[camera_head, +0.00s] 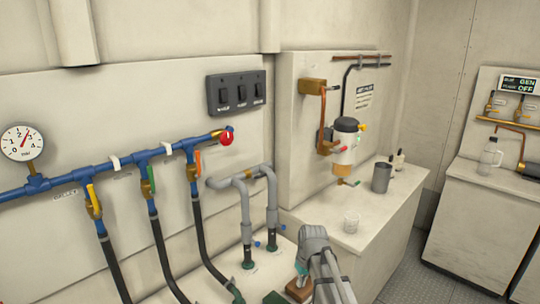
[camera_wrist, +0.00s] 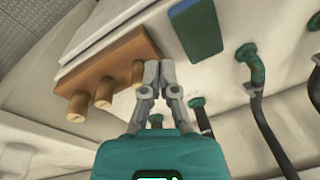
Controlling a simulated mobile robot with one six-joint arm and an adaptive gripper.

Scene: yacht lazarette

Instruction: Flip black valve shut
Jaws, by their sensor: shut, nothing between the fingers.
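On the blue pipe (camera_head: 110,168) at left, three valves have a yellow handle (camera_head: 93,198), a green handle (camera_head: 151,178) and an orange handle (camera_head: 198,163). My gripper (camera_head: 301,275) is low at the bottom centre, far from the right panel. In the wrist view its fingertips (camera_wrist: 158,68) meet, shut and empty.
A brown block with pegs (camera_wrist: 110,62) and a green box (camera_wrist: 196,30) lie near my fingers. Grey pipes (camera_head: 242,205) rise behind. Dark grating floor (camera_head: 405,265) is open between the counters.

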